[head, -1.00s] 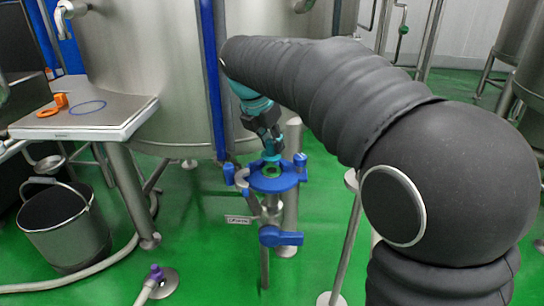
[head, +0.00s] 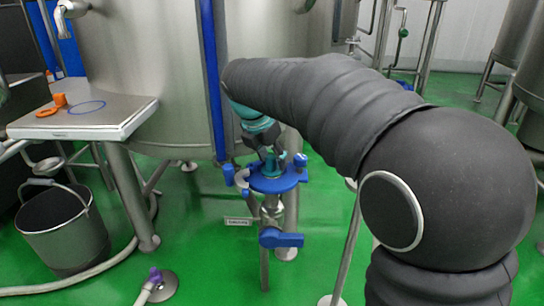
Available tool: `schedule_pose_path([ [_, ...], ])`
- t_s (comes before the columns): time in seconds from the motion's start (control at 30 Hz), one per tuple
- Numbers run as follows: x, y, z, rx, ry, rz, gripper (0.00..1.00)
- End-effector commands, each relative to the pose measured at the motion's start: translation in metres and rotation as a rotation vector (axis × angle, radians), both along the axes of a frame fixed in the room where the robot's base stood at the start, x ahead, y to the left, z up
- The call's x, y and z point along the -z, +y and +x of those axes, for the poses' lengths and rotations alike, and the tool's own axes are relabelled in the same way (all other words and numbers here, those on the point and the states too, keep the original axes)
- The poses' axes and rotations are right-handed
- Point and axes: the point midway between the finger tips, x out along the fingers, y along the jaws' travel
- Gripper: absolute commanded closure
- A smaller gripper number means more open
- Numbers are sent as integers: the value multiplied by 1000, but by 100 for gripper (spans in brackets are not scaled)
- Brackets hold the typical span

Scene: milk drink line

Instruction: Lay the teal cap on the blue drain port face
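The blue drain port face (head: 285,183) is a flat blue disc with upright lugs, atop a steel valve at the picture's centre. The teal cap (head: 271,168) is at the middle of this face, upright or nearly so, and appears to touch it. My gripper (head: 269,155) points down from above with its dark fingers around the cap's upper part, and looks shut on it. The fingers and arm partly hide the cap, so I cannot tell whether any gap is left under it.
A blue valve handle (head: 282,238) sits below the port. A large steel tank (head: 150,70) stands behind. At left, a steel side table (head: 125,118) holds an orange part (head: 50,106) and a blue ring (head: 87,107). A bucket (head: 65,230) stands below on the green floor.

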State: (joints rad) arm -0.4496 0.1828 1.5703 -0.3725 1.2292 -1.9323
Motion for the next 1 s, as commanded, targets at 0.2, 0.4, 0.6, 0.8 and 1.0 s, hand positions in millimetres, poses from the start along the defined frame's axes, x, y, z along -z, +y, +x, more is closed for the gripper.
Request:
schedule_pose_path([
  [0.2, -2, 0, 0, 0, 0, 0, 50],
  [0.4, -23, 5, -6, 0, -3, 2, 50],
  [0.6, -61, 15, -18, -2, -2, 1, 50],
  [0.8, -94, 23, -29, -2, -2, 1, 50],
  [1.0, -111, 27, -35, 0, -1, 1, 50],
])
